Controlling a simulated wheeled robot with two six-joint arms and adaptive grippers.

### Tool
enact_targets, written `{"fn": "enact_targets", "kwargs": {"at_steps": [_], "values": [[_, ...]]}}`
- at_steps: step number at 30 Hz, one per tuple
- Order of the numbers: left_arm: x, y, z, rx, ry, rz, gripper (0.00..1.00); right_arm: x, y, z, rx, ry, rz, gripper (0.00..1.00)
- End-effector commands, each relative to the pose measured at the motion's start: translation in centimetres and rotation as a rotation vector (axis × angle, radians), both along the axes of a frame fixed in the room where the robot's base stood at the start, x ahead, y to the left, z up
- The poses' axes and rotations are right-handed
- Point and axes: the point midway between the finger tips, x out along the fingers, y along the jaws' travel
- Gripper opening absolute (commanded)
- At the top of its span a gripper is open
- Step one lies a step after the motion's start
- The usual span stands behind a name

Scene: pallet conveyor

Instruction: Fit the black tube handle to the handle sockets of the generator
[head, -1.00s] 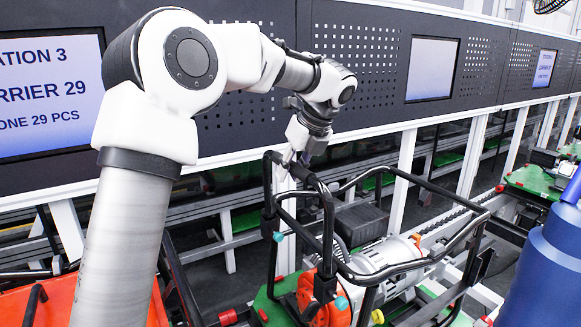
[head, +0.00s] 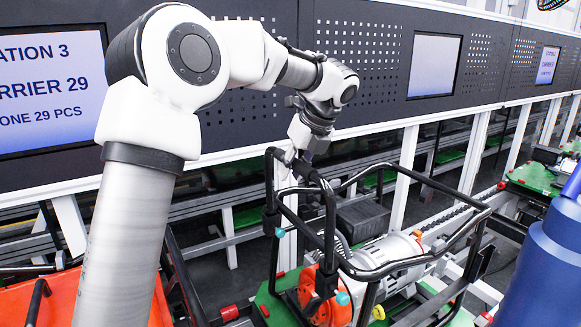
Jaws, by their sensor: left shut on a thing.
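The black tube handle (head: 329,225) is a U-shaped bar. It stands upright at the near-left end of the generator (head: 388,256), with its legs pointing down. My left gripper (head: 300,165) is shut on its top bar from above. The lower leg ends are close to the black handle sockets (head: 325,284) with teal knobs, above the orange end cover. I cannot tell whether the legs sit inside the sockets. The generator, in a black tube frame, rests on a green pallet (head: 273,308). My right gripper is not in view.
An orange tray (head: 60,307) with black tubes (head: 35,300) is at the lower left. A large blue rounded body (head: 535,275) stands at the right edge. The conveyor runs to the back right, carrying another green pallet (head: 530,178). A dark panel with screens (head: 434,67) lies behind.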

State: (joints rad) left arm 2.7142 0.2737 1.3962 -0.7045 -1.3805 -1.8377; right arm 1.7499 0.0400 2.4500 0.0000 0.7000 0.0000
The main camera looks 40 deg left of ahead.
Motion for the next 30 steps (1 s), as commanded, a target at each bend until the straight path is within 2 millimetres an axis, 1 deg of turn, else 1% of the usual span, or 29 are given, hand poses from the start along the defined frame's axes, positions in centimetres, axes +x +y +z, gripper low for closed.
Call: {"fn": "enact_targets", "kwargs": {"at_steps": [1, 10, 19, 20, 21, 22, 23, 30], "values": [[-0.08, -0.16, -0.85, -0.010, 0.012, 0.000, 0.00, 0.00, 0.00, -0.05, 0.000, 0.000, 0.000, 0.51], [-0.07, -0.15, -1.15, -0.008, 0.012, -0.001, 0.00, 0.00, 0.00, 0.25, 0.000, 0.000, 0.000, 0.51], [-0.05, -0.09, -1.00, -0.005, 0.008, 0.000, 0.00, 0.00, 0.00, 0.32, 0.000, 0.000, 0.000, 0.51], [-0.05, -0.08, -0.97, -0.004, 0.008, -0.001, 0.25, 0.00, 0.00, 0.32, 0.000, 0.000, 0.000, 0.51], [-0.04, -0.08, -0.94, -0.004, 0.007, 0.000, 0.39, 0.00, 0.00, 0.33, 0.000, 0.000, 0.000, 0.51], [-0.04, -0.07, -0.93, -0.004, 0.007, 0.000, 0.50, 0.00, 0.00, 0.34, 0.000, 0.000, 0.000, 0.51], [-0.05, -0.08, -0.91, -0.004, 0.006, 0.000, 0.55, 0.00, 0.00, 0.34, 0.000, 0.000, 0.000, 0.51], [-0.05, -0.08, -0.97, -0.004, 0.008, -0.001, 0.55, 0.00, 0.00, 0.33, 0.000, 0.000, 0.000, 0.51]]}}
